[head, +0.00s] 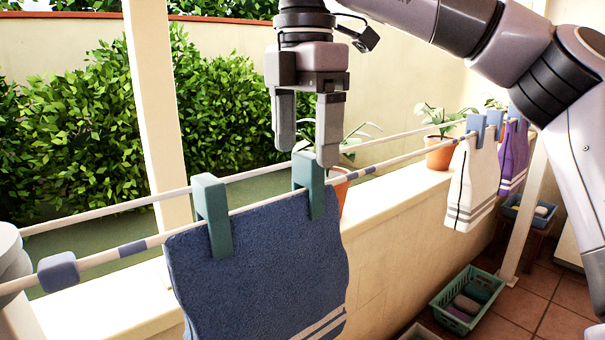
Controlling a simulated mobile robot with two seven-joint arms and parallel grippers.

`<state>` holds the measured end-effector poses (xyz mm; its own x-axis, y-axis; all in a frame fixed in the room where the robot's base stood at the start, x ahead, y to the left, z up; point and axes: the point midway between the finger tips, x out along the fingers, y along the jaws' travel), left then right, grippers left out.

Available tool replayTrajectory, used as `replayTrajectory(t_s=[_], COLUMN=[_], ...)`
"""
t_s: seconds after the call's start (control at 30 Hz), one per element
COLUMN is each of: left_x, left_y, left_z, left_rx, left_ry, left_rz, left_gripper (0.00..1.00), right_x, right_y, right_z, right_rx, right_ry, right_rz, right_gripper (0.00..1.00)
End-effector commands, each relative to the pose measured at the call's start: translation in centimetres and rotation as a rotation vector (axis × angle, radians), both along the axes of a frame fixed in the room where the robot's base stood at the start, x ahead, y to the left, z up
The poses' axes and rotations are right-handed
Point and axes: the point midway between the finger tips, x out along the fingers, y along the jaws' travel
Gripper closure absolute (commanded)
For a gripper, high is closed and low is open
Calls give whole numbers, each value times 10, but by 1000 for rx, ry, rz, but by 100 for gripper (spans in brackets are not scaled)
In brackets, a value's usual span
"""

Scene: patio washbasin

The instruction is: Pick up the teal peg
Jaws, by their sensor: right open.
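Two teal pegs clip a dark blue towel (255,270) to the near line. One peg (213,220) is at the towel's left, the other peg (309,182) near its right side. My right gripper (306,138) points down, open, over the right-hand teal peg. Its fingertips are close to that peg's top, and one finger partly covers it. I cannot tell whether they touch. Nothing is seen held in it. My left gripper is not in view.
Two pale lines run above a cream wall ledge (400,200). Blue pegs (475,128) hold a white towel (470,190) and a purple one (513,158) farther right. Potted plants (440,152) stand on the ledge. A green basket (467,300) is on the floor.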

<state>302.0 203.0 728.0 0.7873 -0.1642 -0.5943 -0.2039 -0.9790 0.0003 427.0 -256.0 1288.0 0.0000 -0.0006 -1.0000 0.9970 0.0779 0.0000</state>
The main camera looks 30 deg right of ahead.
Motion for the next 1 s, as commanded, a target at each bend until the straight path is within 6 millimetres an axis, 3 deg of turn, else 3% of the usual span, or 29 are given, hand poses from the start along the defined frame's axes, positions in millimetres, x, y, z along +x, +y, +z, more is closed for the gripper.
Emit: replayTrajectory(t_s=[0.5,0.8,0.97,1.0], left_x=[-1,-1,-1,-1], left_y=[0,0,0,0], left_z=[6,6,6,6], left_rx=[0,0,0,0], left_ry=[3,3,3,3], left_rz=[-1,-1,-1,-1], left_gripper=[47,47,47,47], right_x=[-4,-4,-4,-4], right_y=[-3,-2,-2,-2], right_z=[-53,-57,-57,-57], right_rx=[1,2,1,1], right_ry=[2,0,0,0], right_rz=[-1,-1,-1,-1], right_gripper=[24,24,76,80])
